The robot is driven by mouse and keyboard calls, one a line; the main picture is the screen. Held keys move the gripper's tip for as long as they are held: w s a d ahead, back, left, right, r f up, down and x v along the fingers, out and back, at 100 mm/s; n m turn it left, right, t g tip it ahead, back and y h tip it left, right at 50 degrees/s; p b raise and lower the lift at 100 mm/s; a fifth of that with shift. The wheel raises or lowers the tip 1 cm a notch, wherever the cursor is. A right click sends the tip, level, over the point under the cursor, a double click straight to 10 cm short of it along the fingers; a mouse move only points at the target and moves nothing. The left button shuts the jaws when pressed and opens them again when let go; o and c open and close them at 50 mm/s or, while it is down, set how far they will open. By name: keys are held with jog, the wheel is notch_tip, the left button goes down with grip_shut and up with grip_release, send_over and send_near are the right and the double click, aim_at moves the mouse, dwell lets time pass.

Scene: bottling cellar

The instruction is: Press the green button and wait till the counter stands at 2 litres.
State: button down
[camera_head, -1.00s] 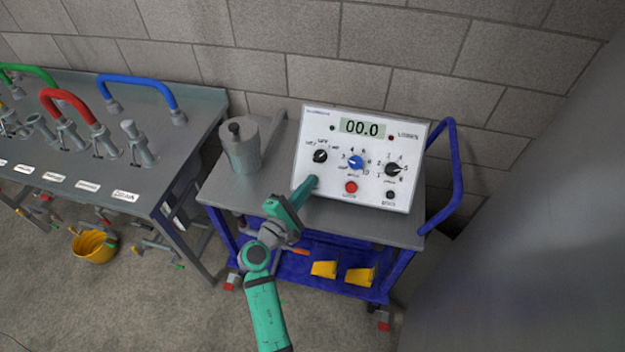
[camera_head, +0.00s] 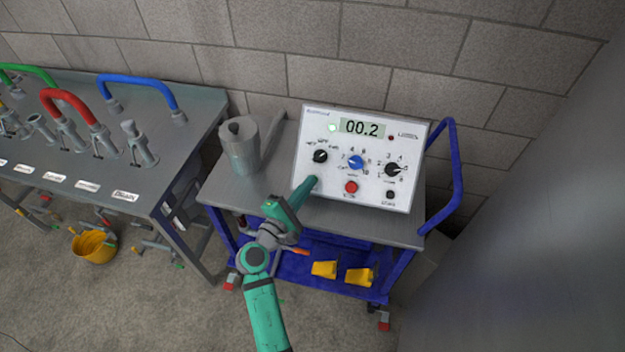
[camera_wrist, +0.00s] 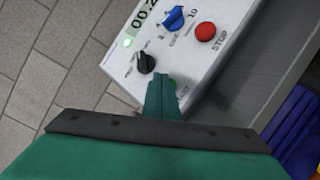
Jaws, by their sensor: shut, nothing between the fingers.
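The white control box (camera_head: 335,184) stands tilted back on the cart, and its counter (camera_head: 362,128) reads 00.2. A small green lamp (camera_head: 332,128) left of the counter is lit; it also glows in the wrist view (camera_wrist: 127,42). My gripper (camera_head: 311,182) is shut and empty, its tips at the lower left of the panel. In the wrist view the shut fingers (camera_wrist: 160,92) cover most of the green button (camera_wrist: 183,91); only a bit of green shows beside them. The red stop button (camera_head: 351,187) is to the right of my fingertips.
The panel also has a black knob (camera_head: 320,156), a blue knob (camera_head: 356,162) and another black knob (camera_head: 393,169). A grey jug (camera_head: 241,148) stands left of the box on the cart (camera_head: 300,222). A bench (camera_head: 100,180) with coloured hoses is at left.

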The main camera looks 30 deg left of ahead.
jog(key=shift+s+r, duration=0.15)
jog(key=shift+s+d+r, duration=0.3)
jog(key=shift+s+r, duration=0.55)
jog(key=shift+s, duration=0.05)
jog(key=shift+s+d+r, duration=0.3)
jog(key=shift+s+r, duration=0.55)
jog(key=shift+s, duration=0.05)
jog(key=m+g+y, duration=0.2)
send_over(322, 228)
jog(key=s+d, duration=0.1)
jog(key=s, duration=0.2)
jog(key=f, duration=0.9)
jog(key=shift+w+d, duration=0.15)
jog(key=shift+w, duration=0.05)
jog(key=s+d+f+m+g+y, duration=0.1)
jog(key=s+d+f+m, duration=0.2)
jog(key=s+d+m, duration=0.35)
jog(key=s+d+f+m+g, duration=0.1)
jog(key=s+d+f+m, duration=0.25)
jog(key=s+d, duration=0.6)
jog(key=s+d+r+m+t+h, duration=0.1)
jog(key=s+d+r+m, duration=0.3)
jog(key=s+r+m, duration=0.4)
jog(key=shift+s+d+r+m+h, duration=0.35)
jog(key=shift+s+m+h, duration=0.45)
jog(key=shift+s+m, duration=1.1)
